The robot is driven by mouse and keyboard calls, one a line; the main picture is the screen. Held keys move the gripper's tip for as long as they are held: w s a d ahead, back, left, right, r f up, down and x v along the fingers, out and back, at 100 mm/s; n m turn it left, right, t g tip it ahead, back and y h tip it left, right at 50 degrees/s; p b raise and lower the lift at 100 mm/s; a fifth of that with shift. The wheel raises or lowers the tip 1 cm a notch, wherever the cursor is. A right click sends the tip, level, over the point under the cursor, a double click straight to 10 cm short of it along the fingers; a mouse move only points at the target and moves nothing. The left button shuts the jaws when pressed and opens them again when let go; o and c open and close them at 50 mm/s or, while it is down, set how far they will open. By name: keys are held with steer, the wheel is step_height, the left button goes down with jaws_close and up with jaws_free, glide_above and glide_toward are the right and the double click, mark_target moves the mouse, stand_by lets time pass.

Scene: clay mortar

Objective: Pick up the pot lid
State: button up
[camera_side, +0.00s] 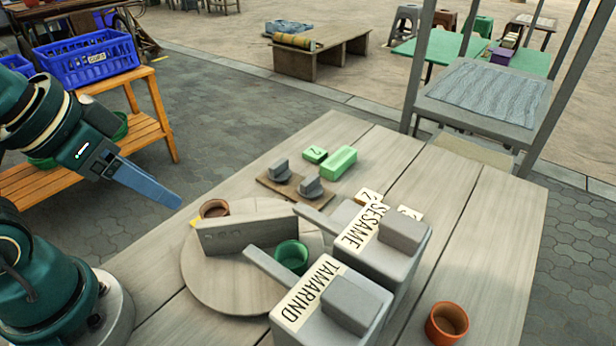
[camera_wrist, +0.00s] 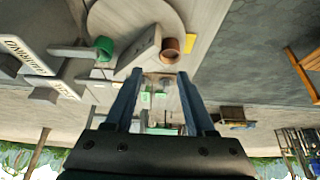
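No thing is plainly marked as a pot lid. Two grey pieces with raised grips, a rear one (camera_side: 282,172) and a front one (camera_side: 310,187), sit on a small brown board (camera_side: 264,183) and look lid-like. Two grey box-shaped containers, labelled SESAME (camera_side: 395,262) and TAMARIND (camera_side: 325,328), have grey blocks on top. My gripper (camera_side: 178,203) is above the table's left edge, left of the round board and apart from everything. In the wrist view my gripper (camera_wrist: 158,74) is open, with nothing between its blue fingers.
A round wooden board (camera_side: 215,285) carries a grey slab (camera_side: 245,233), a brown cup (camera_side: 213,209) and a green cup (camera_side: 291,257). Green blocks (camera_side: 340,162) lie at the back. An orange pot (camera_side: 447,323) stands front right. The table's right side is mostly clear.

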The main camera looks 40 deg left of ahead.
steer(key=w+r+t, duration=0.1)
steer(key=w+r, duration=0.4)
steer(key=w, duration=0.2)
steer(key=g, duration=0.3)
glide_above(310, 179)
steer(key=s, duration=0.2)
steer(key=f, duration=1.3)
steer(key=shift+w, duration=0.2)
steer(key=shift+x, duration=2.6)
steer(key=shift+s, duration=0.15)
jaws_close()
